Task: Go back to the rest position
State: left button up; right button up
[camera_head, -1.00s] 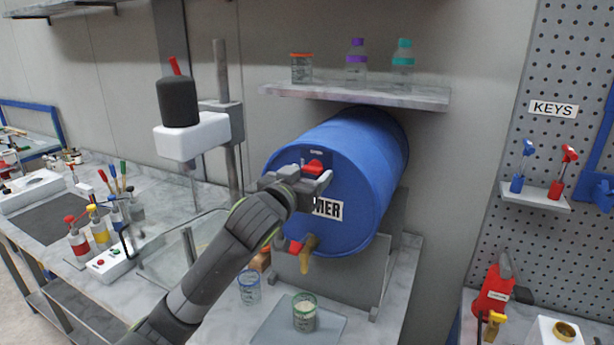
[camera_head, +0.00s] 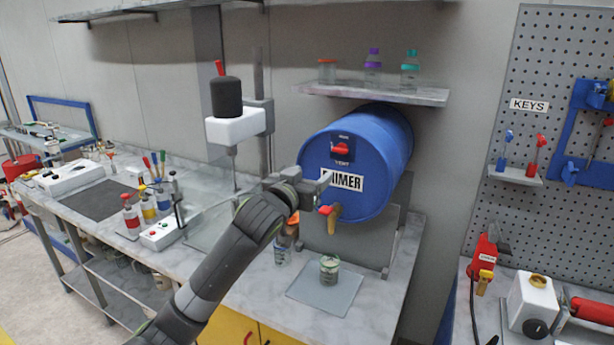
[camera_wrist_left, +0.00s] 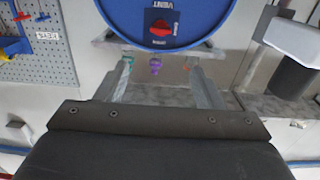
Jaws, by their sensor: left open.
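My left gripper (camera_head: 316,187) is open in front of the blue primer drum (camera_head: 386,150), beside the PRIMER label and below the red vent knob (camera_head: 340,148). In the left wrist view, nothing shows held between its fingers (camera_wrist_left: 163,88). The drum's front, with the red vent knob (camera_wrist_left: 160,28) and upside-down VENT lettering, fills the top of that view, beyond the fingers. A brass tap (camera_head: 333,215) with a red handle hangs under the drum. My right gripper is not in view.
A glass jar (camera_head: 329,268) stands on a grey plate (camera_head: 345,292) below the tap, and another jar (camera_head: 282,250) is partly behind my left arm. A stirrer (camera_head: 236,127) stands to the left. Bottles line the shelf (camera_head: 420,95) above.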

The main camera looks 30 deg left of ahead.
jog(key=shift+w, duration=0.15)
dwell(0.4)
